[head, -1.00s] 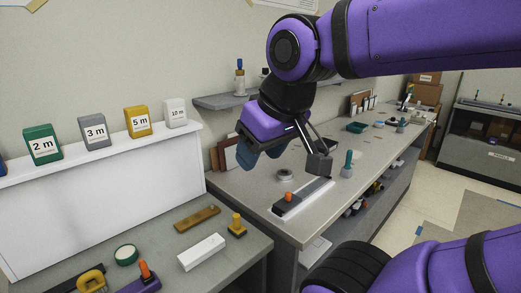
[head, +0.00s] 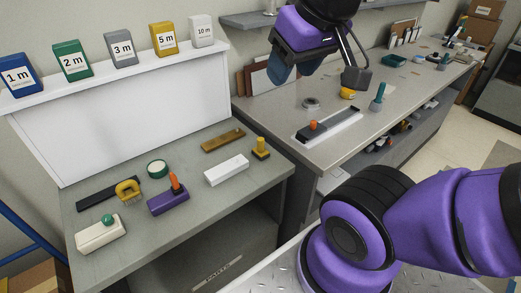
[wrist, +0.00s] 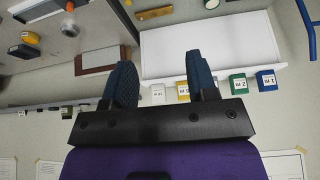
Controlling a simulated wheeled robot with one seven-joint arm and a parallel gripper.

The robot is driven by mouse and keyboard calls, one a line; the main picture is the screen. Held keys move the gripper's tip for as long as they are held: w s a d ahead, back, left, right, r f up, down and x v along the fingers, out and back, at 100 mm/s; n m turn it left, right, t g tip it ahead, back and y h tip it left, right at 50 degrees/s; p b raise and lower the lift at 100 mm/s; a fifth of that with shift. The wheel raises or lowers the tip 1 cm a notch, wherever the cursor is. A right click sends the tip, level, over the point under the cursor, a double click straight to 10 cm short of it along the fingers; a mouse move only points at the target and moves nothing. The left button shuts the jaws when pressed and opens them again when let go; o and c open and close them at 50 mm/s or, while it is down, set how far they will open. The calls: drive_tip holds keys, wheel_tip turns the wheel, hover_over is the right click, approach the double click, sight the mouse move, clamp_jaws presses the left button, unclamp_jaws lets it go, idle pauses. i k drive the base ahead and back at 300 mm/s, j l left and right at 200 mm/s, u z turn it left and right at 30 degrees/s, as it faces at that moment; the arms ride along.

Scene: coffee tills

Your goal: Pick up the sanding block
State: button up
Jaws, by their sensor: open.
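Several knobbed blocks could be the sanding block; I cannot tell which it is. On the near bench, a purple block with an orange knob (head: 167,203) sits in the middle front, and a cream block with a green knob (head: 101,236) sits nearer the left corner. On the far bench, a dark block with an orange knob (head: 318,130) lies on a pale plate (head: 345,121). My gripper (head: 319,75) is open and empty, raised above the far bench, apart from all blocks. In the wrist view its two blue fingers (wrist: 159,72) stand wide apart with nothing between.
A white panel (head: 130,115) with labelled boxes stands behind. A gap separates the benches.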

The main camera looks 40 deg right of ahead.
sight(259, 151)
drive_tip(key=i+j+z, duration=0.1)
drive_tip(key=j+z, duration=0.6)
drive_tip(key=j, duration=0.25)
drive_tip(key=i, duration=0.05)
